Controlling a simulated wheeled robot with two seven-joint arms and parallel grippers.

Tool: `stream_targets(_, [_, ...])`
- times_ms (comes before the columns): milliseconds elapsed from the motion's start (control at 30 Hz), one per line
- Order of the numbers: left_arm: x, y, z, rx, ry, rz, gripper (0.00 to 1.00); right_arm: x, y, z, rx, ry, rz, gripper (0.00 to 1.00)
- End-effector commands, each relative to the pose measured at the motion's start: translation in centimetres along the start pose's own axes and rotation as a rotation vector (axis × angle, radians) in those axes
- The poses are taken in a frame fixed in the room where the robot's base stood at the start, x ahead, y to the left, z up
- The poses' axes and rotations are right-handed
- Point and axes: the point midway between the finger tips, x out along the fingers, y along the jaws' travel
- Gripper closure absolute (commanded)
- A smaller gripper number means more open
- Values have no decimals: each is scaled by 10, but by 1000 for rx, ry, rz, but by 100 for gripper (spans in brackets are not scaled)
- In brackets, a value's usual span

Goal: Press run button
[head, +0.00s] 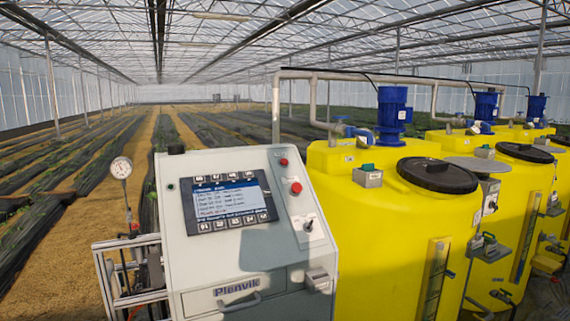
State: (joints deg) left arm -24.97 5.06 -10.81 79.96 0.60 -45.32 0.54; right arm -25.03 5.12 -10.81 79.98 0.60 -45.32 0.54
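A pale grey control cabinet (200,275) marked "Plenvik" stands in front, left of the yellow tanks. Its sloped top carries a dark panel with a lit blue and white screen (228,197), with rows of keys above and below it. Right of the screen, a light strip holds a small red part (284,162), a larger red button (295,187) and a dark switch (308,226). No label reading "run" is legible, so I cannot tell which control is the run button. Neither of my grippers is in view.
Yellow tanks (350,250) with black lids (437,175) and blue motors (393,113) stand on the right. A small grey box (367,176) with a green top sits on the nearest tank. A pressure gauge (121,168) and metal frame flank the cabinet's left. Crop rows lie behind.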

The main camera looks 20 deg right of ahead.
Motion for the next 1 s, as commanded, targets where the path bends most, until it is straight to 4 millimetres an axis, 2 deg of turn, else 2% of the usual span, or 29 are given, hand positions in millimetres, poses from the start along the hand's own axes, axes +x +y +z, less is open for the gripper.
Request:
stream_targets(267, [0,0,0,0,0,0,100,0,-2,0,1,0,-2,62])
stream_targets(467, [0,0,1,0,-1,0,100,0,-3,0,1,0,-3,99])
stream_targets(1000, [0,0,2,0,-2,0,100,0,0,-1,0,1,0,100])
